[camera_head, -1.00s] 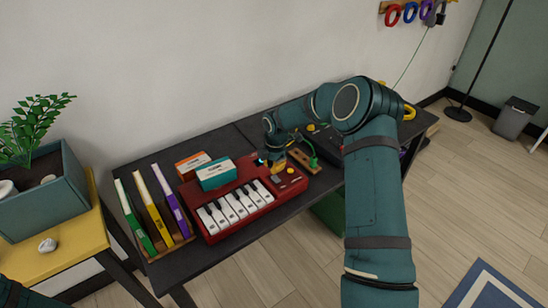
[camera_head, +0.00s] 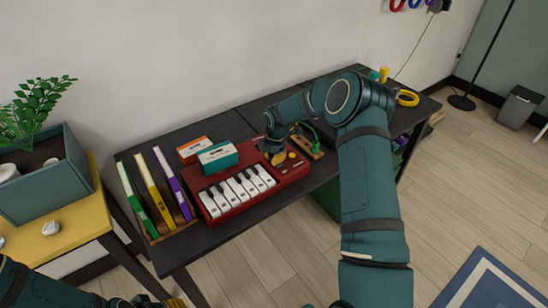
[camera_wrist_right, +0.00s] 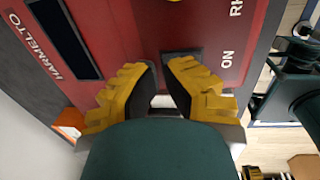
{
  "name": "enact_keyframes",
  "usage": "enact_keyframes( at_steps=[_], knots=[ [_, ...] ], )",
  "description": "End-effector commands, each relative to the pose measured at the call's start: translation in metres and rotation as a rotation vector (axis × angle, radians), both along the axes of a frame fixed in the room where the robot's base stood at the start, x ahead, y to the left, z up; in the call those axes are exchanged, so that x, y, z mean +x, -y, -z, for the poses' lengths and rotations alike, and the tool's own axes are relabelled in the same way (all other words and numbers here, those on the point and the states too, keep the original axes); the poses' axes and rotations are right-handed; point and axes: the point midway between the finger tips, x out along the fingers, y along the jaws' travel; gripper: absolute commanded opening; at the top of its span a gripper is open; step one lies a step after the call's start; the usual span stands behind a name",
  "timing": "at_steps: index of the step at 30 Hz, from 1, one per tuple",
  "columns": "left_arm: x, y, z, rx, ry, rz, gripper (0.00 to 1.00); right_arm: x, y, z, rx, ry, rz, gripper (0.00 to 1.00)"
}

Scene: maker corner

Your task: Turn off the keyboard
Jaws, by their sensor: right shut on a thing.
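The red keyboard (camera_head: 285,177) with white and black keys lies on the dark table. Its red panel fills much of the right wrist view (camera_wrist_right: 110,20), with an "ON" label right of the fingers. My right gripper (camera_head: 278,158) is down at the keyboard's right part. In the wrist view its yellow fingers (camera_wrist_right: 164,100) are shut on a small pale piece, the power switch (camera_wrist_right: 164,102), which they mostly hide. My left gripper (camera_head: 165,302) shows only partly at the bottom edge; its fingers cannot be made out.
A yellow table with a planter (camera_head: 40,190) is at far left.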

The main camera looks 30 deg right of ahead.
Motion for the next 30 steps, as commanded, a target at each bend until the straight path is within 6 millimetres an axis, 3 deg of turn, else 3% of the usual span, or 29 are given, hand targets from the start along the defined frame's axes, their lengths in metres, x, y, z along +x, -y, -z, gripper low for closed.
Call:
enact_keyframes(
  at_steps=[1,7,30],
  knots=[
    [0.000,0.000,0.001,0.000,0.000,0.000,0.47,-0.004,-0.002,0.009,0.006,-0.013,-0.002,0.00],
    [0.000,0.000,0.001,0.000,0.000,0.000,0.47,-0.006,-0.003,0.010,0.006,-0.018,-0.002,0.00],
    [0.000,0.000,-0.009,0.000,-0.001,0.000,0.47,-0.004,-0.002,-0.009,0.005,-0.011,-0.003,0.00]
  ],
)
